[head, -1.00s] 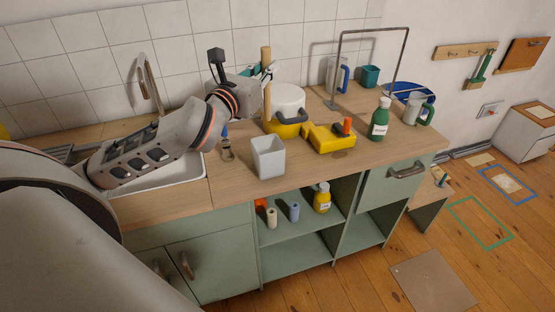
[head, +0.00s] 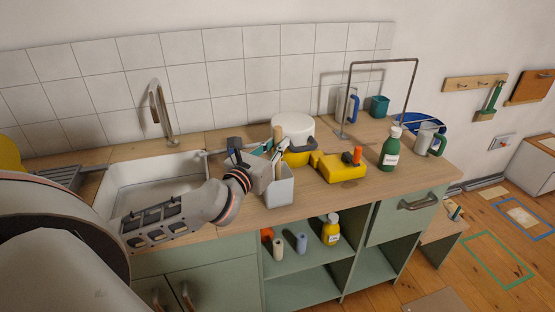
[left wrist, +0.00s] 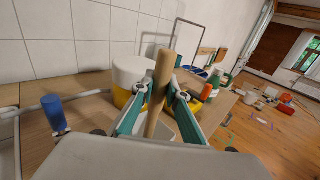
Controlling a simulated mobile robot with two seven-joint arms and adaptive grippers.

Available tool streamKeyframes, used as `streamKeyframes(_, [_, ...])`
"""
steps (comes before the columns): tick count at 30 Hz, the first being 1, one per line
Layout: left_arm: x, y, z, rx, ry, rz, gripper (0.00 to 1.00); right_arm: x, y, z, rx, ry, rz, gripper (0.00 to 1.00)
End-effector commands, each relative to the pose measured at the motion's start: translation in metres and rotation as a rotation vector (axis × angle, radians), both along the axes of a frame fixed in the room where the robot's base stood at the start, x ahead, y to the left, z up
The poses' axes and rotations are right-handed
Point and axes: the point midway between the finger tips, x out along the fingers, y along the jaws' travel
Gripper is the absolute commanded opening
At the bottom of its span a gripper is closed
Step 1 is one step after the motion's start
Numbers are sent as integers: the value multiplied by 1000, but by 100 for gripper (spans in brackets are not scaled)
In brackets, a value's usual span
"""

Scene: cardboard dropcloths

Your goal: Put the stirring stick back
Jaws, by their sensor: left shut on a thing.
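The stirring stick is a plain wooden rod. It stands near upright in my left gripper (left wrist: 158,100), whose teal fingers are shut on it; its upper part shows in the left wrist view (left wrist: 162,72) and in the head view (head: 277,134). In the head view the gripper (head: 275,154) is just above and behind an open pale grey square cup (head: 281,190) on the counter. The stick's lower end is hidden, so I cannot tell whether it is inside the cup. My right gripper is out of view.
The sink (head: 150,185) is at left. A blue-handled item (left wrist: 54,113) is left of the gripper.

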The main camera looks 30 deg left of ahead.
Motion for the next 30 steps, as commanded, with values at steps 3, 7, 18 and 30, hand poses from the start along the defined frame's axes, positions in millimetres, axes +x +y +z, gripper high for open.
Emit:
streamKeyframes(3, [0,0,-7,0,0,1,0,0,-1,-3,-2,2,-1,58])
streamKeyframes(7, [0,0,-26,0,3,1,0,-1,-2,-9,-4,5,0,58])
streamKeyframes(18, [0,0,-43,0,0,0,0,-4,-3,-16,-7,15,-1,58])
streamKeyframes(30, [0,0,-47,0,0,0,31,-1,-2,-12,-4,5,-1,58])
